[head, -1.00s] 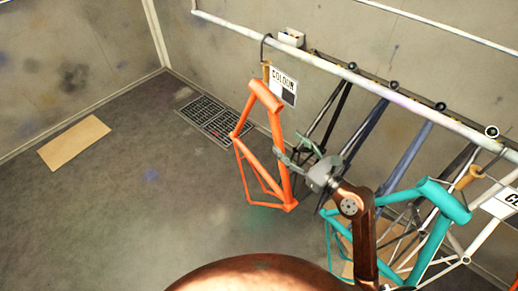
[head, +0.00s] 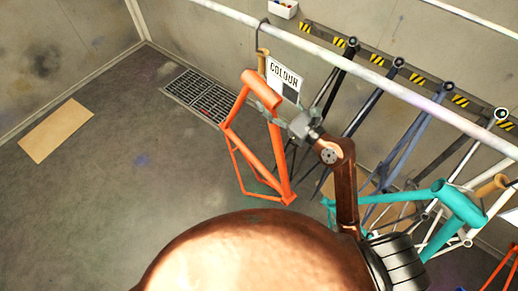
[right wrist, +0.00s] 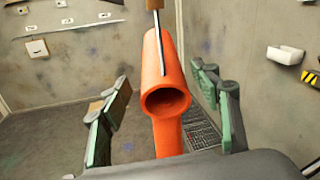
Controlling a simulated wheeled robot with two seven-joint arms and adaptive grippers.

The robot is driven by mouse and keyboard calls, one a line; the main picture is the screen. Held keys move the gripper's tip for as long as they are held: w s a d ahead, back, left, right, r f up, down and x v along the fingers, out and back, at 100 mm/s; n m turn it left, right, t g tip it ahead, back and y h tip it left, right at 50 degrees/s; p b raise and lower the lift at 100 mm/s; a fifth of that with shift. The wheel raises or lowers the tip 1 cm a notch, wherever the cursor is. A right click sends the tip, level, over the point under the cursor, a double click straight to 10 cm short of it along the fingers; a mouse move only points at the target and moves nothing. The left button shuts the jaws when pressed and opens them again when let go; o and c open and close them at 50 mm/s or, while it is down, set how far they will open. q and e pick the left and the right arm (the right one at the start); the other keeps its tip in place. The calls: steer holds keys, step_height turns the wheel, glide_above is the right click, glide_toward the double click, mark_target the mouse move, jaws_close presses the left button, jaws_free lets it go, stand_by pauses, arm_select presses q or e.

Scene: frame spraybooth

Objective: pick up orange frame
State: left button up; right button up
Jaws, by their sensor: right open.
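The orange frame (head: 274,150) hangs by a hook from the overhead rail in the head view, with a COLOUR card (head: 284,79) beside its top. In the right wrist view, the frame's orange tube (right wrist: 164,95) stands between the two fingers of my right gripper (right wrist: 162,112), with its hollow end facing the camera. The fingers are open, one on each side, and a gap shows between each finger and the tube. In the head view my right gripper (head: 283,118) is at the frame's upper part, partly overlapping it. My left gripper is not in view.
A teal frame (head: 455,203) and several dark frames hang along the rail (head: 385,86) to the right, close to my right arm. A floor grate (head: 198,95) and a flat tan board (head: 56,130) lie on the floor at left.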

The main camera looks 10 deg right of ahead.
mark_target(262, 90)
steer(key=p+x, duration=0.1)
steer(key=x, duration=0.3)
steer(key=shift+r, duration=0.2)
steer(key=shift+w+a+f, duration=0.1)
steer(key=shift+w+a, duration=0.2)
steer(key=shift+w, duration=0.05)
steer(key=shift+c, duration=0.6)
jaws_close()
steer(key=shift+r, duration=0.25)
